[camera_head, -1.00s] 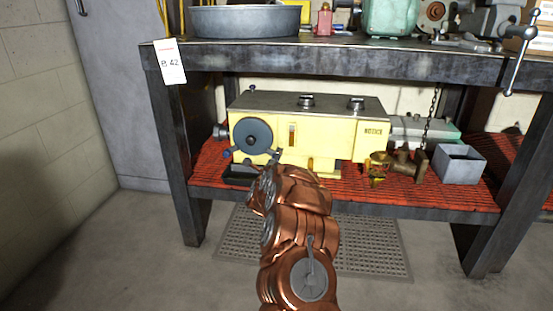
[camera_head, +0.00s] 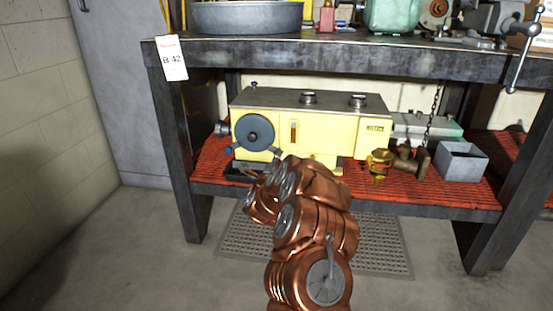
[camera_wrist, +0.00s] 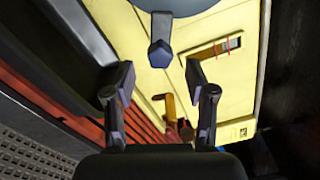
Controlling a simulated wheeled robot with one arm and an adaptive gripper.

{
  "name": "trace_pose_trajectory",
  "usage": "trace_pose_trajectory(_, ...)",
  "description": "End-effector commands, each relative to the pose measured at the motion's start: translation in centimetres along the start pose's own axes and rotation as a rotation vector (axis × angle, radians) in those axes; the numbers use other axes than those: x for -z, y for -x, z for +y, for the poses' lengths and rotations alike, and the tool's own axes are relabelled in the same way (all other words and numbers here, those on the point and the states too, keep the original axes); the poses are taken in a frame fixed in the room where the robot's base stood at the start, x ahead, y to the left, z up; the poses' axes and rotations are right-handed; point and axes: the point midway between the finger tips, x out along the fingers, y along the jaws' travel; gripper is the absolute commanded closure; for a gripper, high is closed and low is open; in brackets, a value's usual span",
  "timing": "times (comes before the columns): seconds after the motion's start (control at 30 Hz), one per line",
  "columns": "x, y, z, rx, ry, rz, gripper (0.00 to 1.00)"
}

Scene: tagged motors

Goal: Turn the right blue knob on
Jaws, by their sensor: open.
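The yellow machine (camera_head: 310,130) stands on the shelf under the workbench. A grey-blue round wheel (camera_head: 254,132) is on its front left. One blue knob (camera_head: 228,150) is at the wheel's lower left, and the right blue knob (camera_head: 275,150) is at its lower right, close to the end of my arm. In the wrist view, a blue knob (camera_wrist: 160,54) lies ahead of my gripper (camera_wrist: 159,82), roughly centred between the two fingers. The fingers are spread, with nothing between their tips. My arm hides much of the gripper in the head view.
The red shelf mat (camera_head: 440,190) lies under the machine. Brass fittings (camera_head: 380,163) and a grey open box (camera_head: 461,162) stand to its right. The workbench top edge (camera_head: 340,62) is above, and a table leg (camera_head: 175,160) is at left.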

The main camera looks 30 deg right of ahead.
Motion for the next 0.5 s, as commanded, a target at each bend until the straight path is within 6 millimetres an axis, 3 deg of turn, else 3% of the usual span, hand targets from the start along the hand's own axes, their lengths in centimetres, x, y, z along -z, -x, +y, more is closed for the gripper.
trace_pose_trajectory(0.5,0.0,5.6,0.0,-0.002,-0.001,0.000,0.44)
